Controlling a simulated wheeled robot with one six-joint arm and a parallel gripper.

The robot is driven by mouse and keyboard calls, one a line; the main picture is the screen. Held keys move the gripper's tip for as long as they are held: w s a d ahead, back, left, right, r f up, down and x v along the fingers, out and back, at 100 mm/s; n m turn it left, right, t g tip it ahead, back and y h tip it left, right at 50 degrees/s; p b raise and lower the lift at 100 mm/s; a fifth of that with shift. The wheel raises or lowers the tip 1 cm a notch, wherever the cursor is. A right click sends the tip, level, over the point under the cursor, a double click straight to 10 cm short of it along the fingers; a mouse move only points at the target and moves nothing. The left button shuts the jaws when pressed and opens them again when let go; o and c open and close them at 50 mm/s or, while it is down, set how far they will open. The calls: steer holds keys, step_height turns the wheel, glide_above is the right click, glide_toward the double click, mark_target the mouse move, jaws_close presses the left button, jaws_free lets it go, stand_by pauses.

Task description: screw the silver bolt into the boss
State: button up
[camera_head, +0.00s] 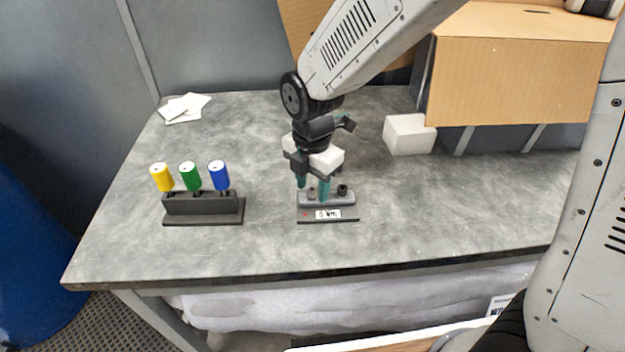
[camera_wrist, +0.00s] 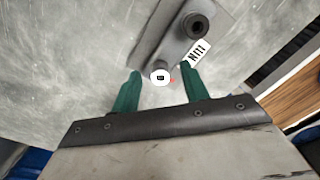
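My gripper (camera_head: 313,190) points down over a small grey fixture (camera_head: 347,199) on a dark base plate. Its two green fingers are apart, and the wrist view shows my gripper (camera_wrist: 160,70) with a gap on both sides of a round, light-topped piece with a dark mark (camera_wrist: 160,77). This piece looks like the silver bolt's head, at one end of the fixture (camera_wrist: 160,42). A dark round piece with a hole (camera_wrist: 195,26) stands at the fixture's other end; I cannot tell whether it is the boss. The piece between the fingers is partly hidden in the head view.
A dark rack (camera_head: 203,205) holds yellow (camera_head: 161,177), green (camera_head: 189,176) and blue (camera_head: 219,175) cylinders to the left. A white block (camera_head: 408,134) and a cardboard box (camera_head: 522,80) stand behind right. White papers (camera_head: 184,107) lie back left. The table's front right (camera_head: 450,225) is clear.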

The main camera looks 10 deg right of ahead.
jaws_close()
steer(key=c, duration=0.6)
jaws_free()
steer(key=shift+c, duration=0.2)
jaws_close()
steer(key=shift+m, duration=2.3)
steer(key=m, duration=0.4)
steer(key=shift+m, duration=0.3)
steer(key=shift+m, duration=0.5)
steer(key=m, duration=0.3)
steer(key=shift+s+m, duration=0.1)
steer(key=shift+m, duration=0.2)
